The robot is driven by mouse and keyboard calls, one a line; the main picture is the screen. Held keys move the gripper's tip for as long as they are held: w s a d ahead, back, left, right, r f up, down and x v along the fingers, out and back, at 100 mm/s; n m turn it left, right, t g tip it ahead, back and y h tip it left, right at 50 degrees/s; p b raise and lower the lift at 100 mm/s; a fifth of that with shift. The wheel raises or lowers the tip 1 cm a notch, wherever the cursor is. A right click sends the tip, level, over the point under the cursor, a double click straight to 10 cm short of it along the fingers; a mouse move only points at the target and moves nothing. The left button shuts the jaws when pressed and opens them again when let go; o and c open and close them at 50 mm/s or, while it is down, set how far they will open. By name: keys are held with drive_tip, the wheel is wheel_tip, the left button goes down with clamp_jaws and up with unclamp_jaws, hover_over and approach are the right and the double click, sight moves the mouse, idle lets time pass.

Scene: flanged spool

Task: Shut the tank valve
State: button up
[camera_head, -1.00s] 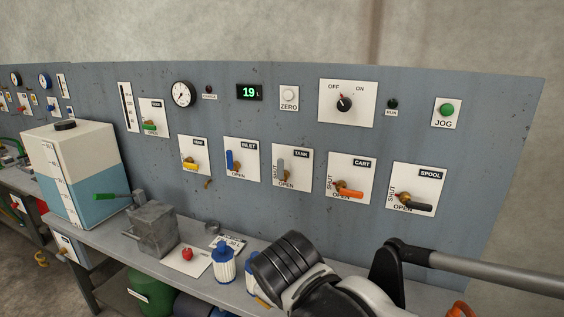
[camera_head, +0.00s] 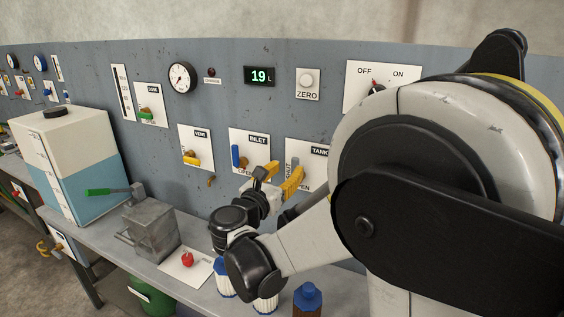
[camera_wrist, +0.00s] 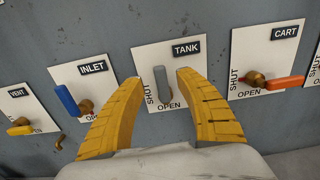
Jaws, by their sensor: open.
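The tank valve's grey lever (camera_wrist: 161,78) stands upright on its white TANK plate (camera_wrist: 186,47) in the wrist view. The plate reads SHUT along its left side and OPEN along the bottom. My gripper (camera_wrist: 157,78) is open, with one yellow finger on each side of the lever. I cannot tell how far the fingertips are from the plate, and no contact is visible. In the head view my gripper (camera_head: 284,170) is in front of the TANK plate (camera_head: 308,150) and covers much of its lower part.
The blue INLET lever (camera_wrist: 66,100) is left of my gripper and the orange CART lever (camera_wrist: 284,82) is right. Below the panel, the bench (camera_head: 110,238) carries a tank (camera_head: 80,150), a grey block (camera_head: 150,232) and bottles (camera_head: 308,297).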

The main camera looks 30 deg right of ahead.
sight(294, 162)
drive_tip(key=b+x, duration=0.1)
drive_tip(key=x, duration=0.5)
drive_tip(key=shift+w+d, duration=0.1)
clamp_jaws()
